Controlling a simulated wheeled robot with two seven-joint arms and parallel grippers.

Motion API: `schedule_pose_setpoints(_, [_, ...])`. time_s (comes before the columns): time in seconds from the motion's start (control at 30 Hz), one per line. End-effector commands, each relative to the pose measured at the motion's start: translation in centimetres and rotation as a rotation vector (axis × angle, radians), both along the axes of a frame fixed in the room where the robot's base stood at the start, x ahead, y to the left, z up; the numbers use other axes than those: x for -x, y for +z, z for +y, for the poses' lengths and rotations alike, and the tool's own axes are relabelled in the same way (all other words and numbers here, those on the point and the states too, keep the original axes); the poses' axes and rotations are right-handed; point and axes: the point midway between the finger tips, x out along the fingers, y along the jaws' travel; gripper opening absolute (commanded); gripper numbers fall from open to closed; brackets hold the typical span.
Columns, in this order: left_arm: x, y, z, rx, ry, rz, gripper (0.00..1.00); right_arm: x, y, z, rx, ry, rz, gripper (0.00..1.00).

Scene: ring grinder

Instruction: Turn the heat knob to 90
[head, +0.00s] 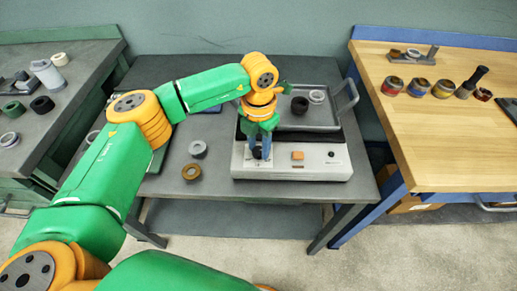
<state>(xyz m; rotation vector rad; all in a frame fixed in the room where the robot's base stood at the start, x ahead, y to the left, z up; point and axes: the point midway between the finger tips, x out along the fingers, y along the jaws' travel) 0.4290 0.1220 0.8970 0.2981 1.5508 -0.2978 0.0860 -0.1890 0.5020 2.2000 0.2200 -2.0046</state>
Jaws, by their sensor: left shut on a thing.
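The ring grinder or heater unit (315,170), a pale box with a dark top, stands on the middle grey table. My left gripper (260,156) points down at the left part of its front panel and is shut on the dark heat knob (257,153). The fingers and arm hide most of the knob, and its dial marks are too small to read. My right gripper is not in view.
A grey tray (322,121) with a dark ring and a pale ring stands behind the unit. A brown ring (191,172) and a grey ring (198,149) lie to its left. Side tables with parts stand left and right (440,145).

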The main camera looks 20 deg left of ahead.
Motion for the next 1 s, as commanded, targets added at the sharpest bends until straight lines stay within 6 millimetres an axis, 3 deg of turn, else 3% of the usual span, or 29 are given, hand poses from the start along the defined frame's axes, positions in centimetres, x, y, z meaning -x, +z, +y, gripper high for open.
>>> schedule_pose_setpoints(0.4, [-0.1,-0.1,-0.1,0.001,-0.391,-0.006,0.00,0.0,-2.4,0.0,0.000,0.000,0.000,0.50])
schedule_pose_setpoints(1.0, [0.0,0.0,-0.1,0.000,-0.960,-0.004,0.00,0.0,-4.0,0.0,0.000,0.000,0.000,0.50])
